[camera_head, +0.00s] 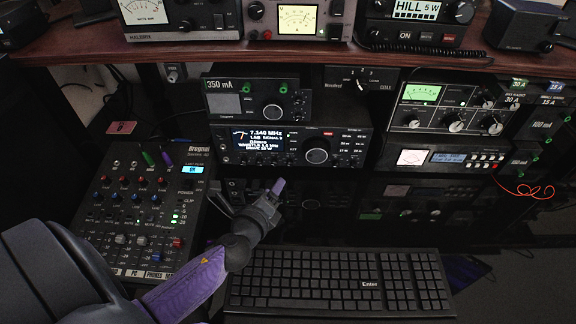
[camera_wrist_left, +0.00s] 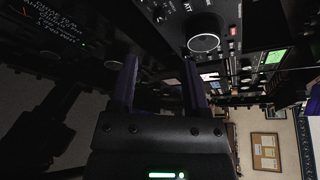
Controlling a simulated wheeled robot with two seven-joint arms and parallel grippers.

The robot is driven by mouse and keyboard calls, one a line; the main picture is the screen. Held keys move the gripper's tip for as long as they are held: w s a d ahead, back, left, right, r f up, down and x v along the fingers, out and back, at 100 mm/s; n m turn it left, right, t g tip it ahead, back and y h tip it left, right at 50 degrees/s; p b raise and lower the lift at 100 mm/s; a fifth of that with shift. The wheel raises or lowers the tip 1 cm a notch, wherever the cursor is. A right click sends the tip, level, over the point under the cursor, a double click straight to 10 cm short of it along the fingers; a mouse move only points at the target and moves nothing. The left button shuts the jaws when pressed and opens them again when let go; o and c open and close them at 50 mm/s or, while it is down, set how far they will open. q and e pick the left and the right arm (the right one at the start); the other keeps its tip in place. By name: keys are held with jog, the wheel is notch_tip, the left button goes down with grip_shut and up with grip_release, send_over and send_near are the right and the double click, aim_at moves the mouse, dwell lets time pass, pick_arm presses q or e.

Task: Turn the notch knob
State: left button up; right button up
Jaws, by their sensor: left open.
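No label reading "notch" is legible, so I cannot tell which knob is the notch knob. The radio (camera_head: 352,134) with the lit 7.140 MHz display has a large round dial (camera_head: 317,156) and several small knobs. My left gripper (camera_head: 279,187) is in front of and below this radio, apart from it, at the height of a darker unit (camera_head: 318,204) beneath. In the left wrist view the gripper's two purple fingers (camera_wrist_left: 160,78) stand apart with nothing between them. A large knob with a bright ring (camera_wrist_left: 204,43) shows ahead, right of the fingers. My right gripper is not in view.
A mixer (camera_head: 140,215) with many small knobs lies at the left. A black keyboard (camera_head: 338,281) lies below my gripper. A 350 mA unit (camera_head: 257,100) sits on the radio. More rack units (camera_head: 447,108) stand at the right, under a wooden shelf (camera_head: 290,53).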

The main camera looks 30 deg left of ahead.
aim_at(289, 165)
pick_arm(q)
jog(key=shift+w+a+f, duration=0.15)
jog(key=shift+w+f, duration=0.15)
jog(key=shift+w, duration=0.05)
jog(key=b+x, duration=0.2)
jog(key=x, duration=0.6)
jog(key=shift+w, duration=0.1)
jog(key=shift+w+a+b, duration=0.1)
jog(key=shift+w+b, duration=0.2)
jog(key=shift+w, duration=0.15)
jog(key=c, duration=0.8)
grip_shut()
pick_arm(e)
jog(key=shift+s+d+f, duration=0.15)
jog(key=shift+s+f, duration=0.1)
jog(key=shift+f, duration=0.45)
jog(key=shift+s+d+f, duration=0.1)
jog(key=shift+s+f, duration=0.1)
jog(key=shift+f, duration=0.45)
